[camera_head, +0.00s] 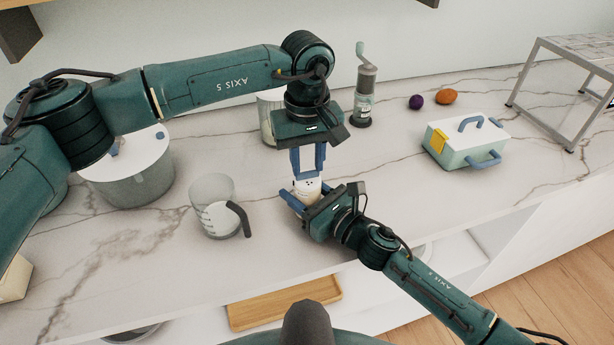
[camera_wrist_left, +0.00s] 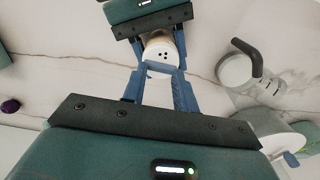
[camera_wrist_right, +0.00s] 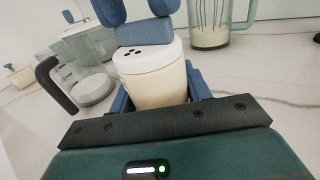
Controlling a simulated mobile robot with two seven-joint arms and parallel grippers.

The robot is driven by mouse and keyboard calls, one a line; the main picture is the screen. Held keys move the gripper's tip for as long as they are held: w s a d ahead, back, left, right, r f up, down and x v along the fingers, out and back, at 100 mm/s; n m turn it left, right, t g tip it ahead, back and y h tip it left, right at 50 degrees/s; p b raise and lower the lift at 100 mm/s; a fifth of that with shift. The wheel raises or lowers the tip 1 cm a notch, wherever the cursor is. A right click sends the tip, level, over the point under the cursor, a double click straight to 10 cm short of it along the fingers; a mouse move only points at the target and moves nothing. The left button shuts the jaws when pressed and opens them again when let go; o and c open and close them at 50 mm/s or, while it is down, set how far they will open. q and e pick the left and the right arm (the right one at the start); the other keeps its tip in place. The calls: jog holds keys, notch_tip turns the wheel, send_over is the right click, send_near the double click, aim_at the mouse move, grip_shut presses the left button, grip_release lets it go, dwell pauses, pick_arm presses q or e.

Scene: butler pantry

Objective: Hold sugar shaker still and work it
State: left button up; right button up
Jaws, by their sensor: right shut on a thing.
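The sugar shaker (camera_head: 307,188) stands near the counter's front edge, with a cream body and a white lid with dark holes. The shaker also shows in the right wrist view (camera_wrist_right: 155,80) and its lid in the left wrist view (camera_wrist_left: 160,52). My right gripper (camera_head: 292,197) is shut on the shaker's body from the front, one finger on each side. My left gripper (camera_head: 308,172) points down from above, its blue fingers apart, with the tips close to the lid. I cannot tell whether they touch it. Nothing shows between the left fingers higher up.
A clear measuring jug (camera_head: 207,190) with a dark handle stands left of the shaker. A lidded pot (camera_head: 130,180) is farther left, partly behind my left arm. A glass jar (camera_head: 267,118), grinder (camera_head: 364,95), blue-handled box (camera_head: 465,150) and metal rack (camera_head: 560,55) stand farther back.

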pick_arm(q)
jog(key=shift+a+f, duration=0.15)
jog(key=shift+f, duration=0.5)
pick_arm(e)
jog(key=shift+s+a+r, duration=0.1)
jog(key=shift+s+a, duration=0.1)
jog(key=shift+a, duration=0.1)
pick_arm(q)
jog(key=shift+w+r, duration=0.1)
jog(key=shift+r, duration=1.05)
pick_arm(e)
jog(key=shift+w, duration=0.15)
pick_arm(q)
jog(key=shift+r, duration=2)
pick_arm(e)
jog(key=shift+w+d+f, duration=0.1)
jog(key=shift+d+f, duration=0.1)
jog(key=shift+d, duration=0.05)
